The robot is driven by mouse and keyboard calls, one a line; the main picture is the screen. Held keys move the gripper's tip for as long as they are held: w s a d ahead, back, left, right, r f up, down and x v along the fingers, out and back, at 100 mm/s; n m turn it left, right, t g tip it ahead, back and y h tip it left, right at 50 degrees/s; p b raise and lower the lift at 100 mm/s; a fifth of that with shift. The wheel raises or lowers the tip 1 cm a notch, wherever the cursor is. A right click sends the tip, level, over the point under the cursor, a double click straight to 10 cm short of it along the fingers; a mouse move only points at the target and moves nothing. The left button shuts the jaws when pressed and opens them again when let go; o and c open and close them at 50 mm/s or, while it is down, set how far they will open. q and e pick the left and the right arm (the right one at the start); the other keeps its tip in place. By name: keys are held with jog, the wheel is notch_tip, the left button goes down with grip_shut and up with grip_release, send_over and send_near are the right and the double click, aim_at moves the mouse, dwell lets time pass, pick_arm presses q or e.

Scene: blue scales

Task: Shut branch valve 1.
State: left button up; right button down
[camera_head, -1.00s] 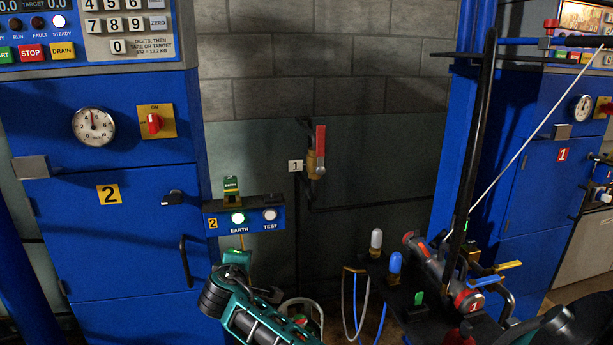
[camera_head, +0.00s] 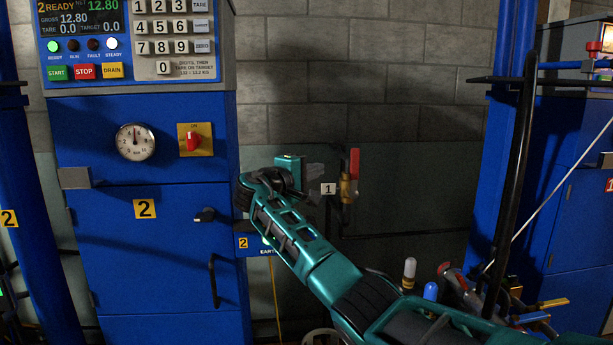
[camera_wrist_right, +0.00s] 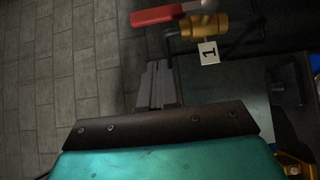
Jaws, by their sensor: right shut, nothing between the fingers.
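Branch valve 1 has a brass body (camera_head: 346,188) on a dark pipe against the back wall. Its red lever (camera_head: 354,163) stands upright, and a white "1" tag (camera_head: 328,188) is at its left. My right gripper (camera_head: 318,172) is shut and empty, just left of the valve and apart from the lever. In the right wrist view, the shut grey fingers (camera_wrist_right: 157,85) point up the picture. The red lever (camera_wrist_right: 165,14) and brass body (camera_wrist_right: 204,26) lie beyond the fingertips, with the tag (camera_wrist_right: 208,53) to the right. My left gripper is not in view.
A blue cabinet marked 2 (camera_head: 150,255) stands left, with a gauge (camera_head: 135,142) and red switch (camera_head: 193,142). My arm partly covers a small blue earth box (camera_head: 249,243). A dark post (camera_head: 513,170) and several fittings (camera_head: 470,290) are at right.

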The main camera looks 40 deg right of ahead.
aim_at(354, 173)
jog(key=d, duration=0.7)
jog(key=shift+s+d, duration=0.35)
